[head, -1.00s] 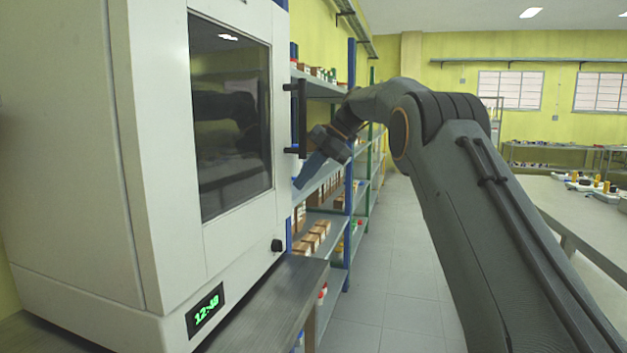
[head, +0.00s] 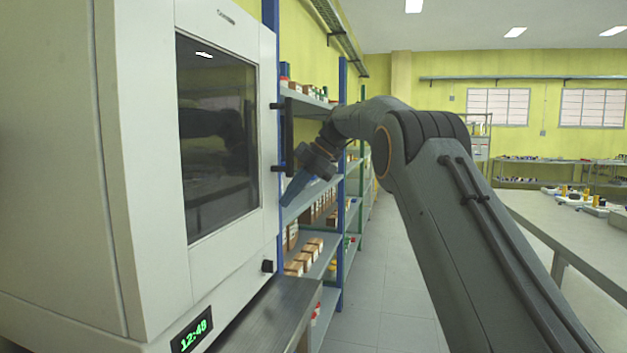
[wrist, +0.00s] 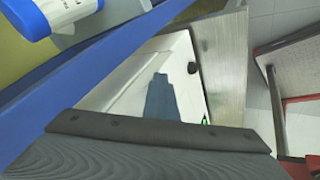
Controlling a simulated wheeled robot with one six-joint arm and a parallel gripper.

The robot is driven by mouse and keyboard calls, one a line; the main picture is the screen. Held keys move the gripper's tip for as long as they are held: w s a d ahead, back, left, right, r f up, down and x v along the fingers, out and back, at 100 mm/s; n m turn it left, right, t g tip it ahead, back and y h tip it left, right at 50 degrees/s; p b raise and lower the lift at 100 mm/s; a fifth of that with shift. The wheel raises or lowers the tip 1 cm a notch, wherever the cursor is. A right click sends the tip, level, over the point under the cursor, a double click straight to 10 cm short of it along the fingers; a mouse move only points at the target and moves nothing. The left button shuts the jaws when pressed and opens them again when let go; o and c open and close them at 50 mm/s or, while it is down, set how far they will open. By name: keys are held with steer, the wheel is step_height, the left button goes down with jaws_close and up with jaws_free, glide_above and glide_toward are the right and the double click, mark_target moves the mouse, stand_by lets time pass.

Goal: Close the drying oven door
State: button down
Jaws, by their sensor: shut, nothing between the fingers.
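The drying oven (head: 60,150) is a large white cabinet on the left in the head view. Its door (head: 228,22) has a dark window and a black vertical handle (head: 288,135) at its right edge. The door looks flush with the cabinet, with no gap visible. My gripper (head: 293,190) has blue fingers, is shut and holds nothing. It points down and left just beyond the lower end of the handle; I cannot tell if it touches anything. In the wrist view my gripper (wrist: 162,100) shows in front of the white oven front (wrist: 185,50).
A grey metal bench (head: 255,320) runs in front below the oven. Shelves with boxes (head: 315,245) on blue posts (head: 342,170) stand behind my gripper. A long table (head: 540,225) is at the right. The floor aisle (head: 380,280) between is clear.

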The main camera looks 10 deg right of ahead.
steer(key=d+f+p+v, duration=0.1)
steer(key=d+p+v, duration=0.1)
steer(key=p+v, duration=0.5)
steer(key=v, duration=0.4)
steer(key=shift+w+d, duration=0.2)
steer(key=shift+d, duration=0.2)
steer(key=shift+p, duration=0.35)
steer(key=shift+w, duration=0.1)
